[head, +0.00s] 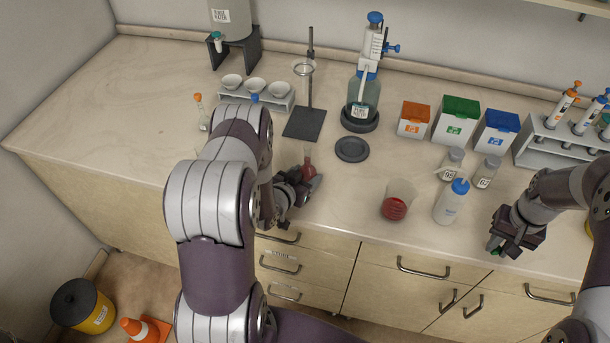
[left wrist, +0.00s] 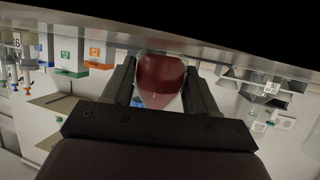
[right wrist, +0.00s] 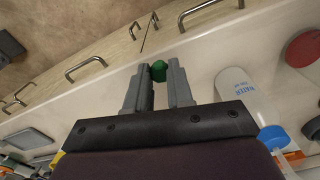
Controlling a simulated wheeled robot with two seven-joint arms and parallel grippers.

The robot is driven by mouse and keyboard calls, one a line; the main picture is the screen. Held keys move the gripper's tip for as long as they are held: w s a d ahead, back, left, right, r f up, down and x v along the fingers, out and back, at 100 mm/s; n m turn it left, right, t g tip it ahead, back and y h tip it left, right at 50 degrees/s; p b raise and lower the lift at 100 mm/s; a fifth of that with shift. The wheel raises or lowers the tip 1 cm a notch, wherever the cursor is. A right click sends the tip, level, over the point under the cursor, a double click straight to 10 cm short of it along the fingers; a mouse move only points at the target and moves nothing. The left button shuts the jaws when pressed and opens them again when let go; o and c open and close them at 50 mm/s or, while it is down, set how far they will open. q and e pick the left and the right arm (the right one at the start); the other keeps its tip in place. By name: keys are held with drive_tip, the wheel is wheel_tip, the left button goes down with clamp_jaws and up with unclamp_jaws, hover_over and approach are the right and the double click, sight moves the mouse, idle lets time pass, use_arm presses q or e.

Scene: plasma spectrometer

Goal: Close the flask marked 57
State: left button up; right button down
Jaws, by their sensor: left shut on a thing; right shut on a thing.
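My left gripper (head: 303,184) is shut on a small flask with red contents (head: 309,163) near the counter's front edge. The flask's narrow neck points up, and no stopper shows on it in the head view. In the left wrist view the red flask body (left wrist: 160,80) sits between the fingers; no number is readable on it. My right gripper (head: 497,245) is shut on a small green stopper (right wrist: 158,70), held at its fingertips by the counter's front edge at right. The two grippers are far apart.
Two labelled jars (head: 487,172), coloured boxes (head: 456,122) and a pipette rack (head: 560,140) are behind. An orange-stoppered flask (head: 203,117) stands at left.

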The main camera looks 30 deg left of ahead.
use_arm(q)
drive_tip(key=shift+r, duration=0.1)
use_arm(e)
drive_tip(key=shift+s, duration=0.1)
drive_tip(key=shift+f, duration=0.1)
use_arm(q)
drive_tip(key=o, duration=1.5)
drive_tip(key=shift+f, duration=0.2)
drive_tip(key=shift+s+r, duration=0.1)
drive_tip(key=shift+r, duration=0.25)
use_arm(e)
drive_tip(key=shift+r, duration=0.25)
use_arm(q)
drive_tip(key=v, duration=1.1)
drive_tip(key=shift+s+b, duration=0.3)
drive_tip(key=shift+s, duration=0.15)
use_arm(e)
drive_tip(key=shift+f, duration=0.45)
